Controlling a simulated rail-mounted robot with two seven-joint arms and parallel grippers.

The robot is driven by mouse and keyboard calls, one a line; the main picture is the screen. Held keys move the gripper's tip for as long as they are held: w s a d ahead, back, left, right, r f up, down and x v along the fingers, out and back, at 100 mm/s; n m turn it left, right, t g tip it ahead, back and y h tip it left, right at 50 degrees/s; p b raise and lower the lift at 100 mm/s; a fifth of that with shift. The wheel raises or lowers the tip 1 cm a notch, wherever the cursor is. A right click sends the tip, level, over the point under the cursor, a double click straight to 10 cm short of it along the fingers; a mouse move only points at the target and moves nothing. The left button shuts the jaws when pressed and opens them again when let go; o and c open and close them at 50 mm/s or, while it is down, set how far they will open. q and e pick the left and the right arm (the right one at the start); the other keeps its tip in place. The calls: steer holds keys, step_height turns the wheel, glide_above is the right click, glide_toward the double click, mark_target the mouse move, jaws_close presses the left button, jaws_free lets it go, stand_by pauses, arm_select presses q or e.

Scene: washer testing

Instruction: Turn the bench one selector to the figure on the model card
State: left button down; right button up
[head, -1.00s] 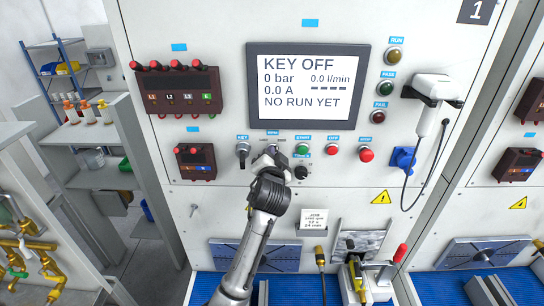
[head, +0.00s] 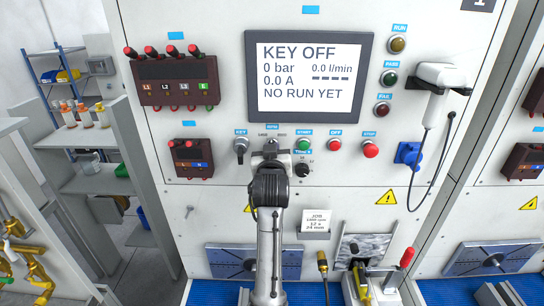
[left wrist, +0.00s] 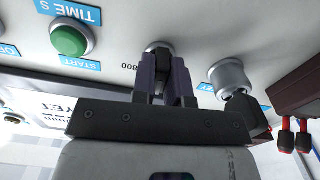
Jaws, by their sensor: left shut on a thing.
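My left gripper (head: 271,157) is at the small selector between the key switch (head: 240,147) and the green START button (head: 303,145). In the left wrist view its two dark fingers (left wrist: 166,72) are shut on the selector (left wrist: 158,47), whose round base shows beyond the fingertips. The fingers hide most of the selector, so its pointer cannot be read. Scale figures flank it; one ends in "800" in the wrist view. The model card (head: 316,222) is a white label below on the panel, its small print hard to read. My right gripper is not in view.
A black TIME knob (head: 302,170) sits close to the lower right of the gripper. Red OFF (head: 334,145) and STOP (head: 371,151) buttons are further right. The screen (head: 308,76) above reads KEY OFF, NO RUN YET. A clamp fixture (head: 375,280) stands below.

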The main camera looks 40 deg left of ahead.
arm_select(q)
steer(key=n+b, duration=0.1)
steer(key=n, duration=0.2)
steer(key=shift+d+n, duration=0.1)
steer(key=shift+n, duration=2.2)
steer(key=shift+r, duration=0.1)
steer(key=c, duration=1.1)
jaws_free()
steer(key=shift+c, duration=0.2)
steer(key=b+v, duration=0.3)
steer(key=v, duration=0.4)
steer(key=shift+s, duration=0.2)
